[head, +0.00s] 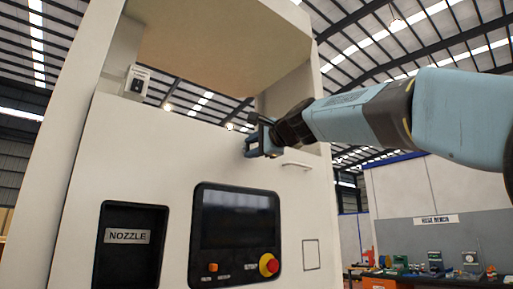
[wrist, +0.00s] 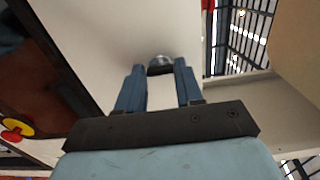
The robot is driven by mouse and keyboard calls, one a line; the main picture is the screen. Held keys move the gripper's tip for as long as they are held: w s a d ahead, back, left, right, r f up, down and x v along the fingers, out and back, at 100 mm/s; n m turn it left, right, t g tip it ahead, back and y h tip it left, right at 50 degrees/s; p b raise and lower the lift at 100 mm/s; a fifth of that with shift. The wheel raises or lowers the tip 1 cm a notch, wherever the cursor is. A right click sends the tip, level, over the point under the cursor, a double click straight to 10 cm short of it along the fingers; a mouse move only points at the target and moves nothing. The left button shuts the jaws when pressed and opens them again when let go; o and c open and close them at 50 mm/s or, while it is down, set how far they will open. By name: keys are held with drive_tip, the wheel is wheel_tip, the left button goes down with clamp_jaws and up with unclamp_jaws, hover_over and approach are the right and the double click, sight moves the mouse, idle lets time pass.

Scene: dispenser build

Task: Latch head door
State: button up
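The white dispenser cabinet (head: 140,135) fills the left and middle of the head view. A pale handle (head: 297,165) sits on the upper right of its front. My gripper (head: 252,146) is at the top of the front panel, left of this handle. In the wrist view, my gripper (wrist: 160,68) has its two blue fingers apart, with white surface showing between them. A rounded metallic piece (wrist: 160,63) shows between and just beyond the fingertips. I cannot tell whether the fingers touch it, or whether it is the latch.
An open bay lies above the front panel, under an overhanging top (head: 215,45). A small box (head: 137,83) is at its left. Below are a dark screen (head: 237,220), a red emergency button (head: 268,265) and the nozzle recess (head: 128,255). A cluttered workbench (head: 430,275) stands at the right back.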

drive_tip(key=shift+o, duration=0.6)
drive_tip(key=shift+w+d+f, duration=0.1)
drive_tip(key=shift+w+d, duration=0.05)
drive_tip(key=shift+w, duration=0.05)
drive_tip(key=o, duration=0.3)
drive_tip(key=shift+s, duration=0.1)
drive_tip(key=v, duration=1.3)
drive_tip(key=shift+s, duration=0.3)
drive_tip(key=shift+d, duration=0.15)
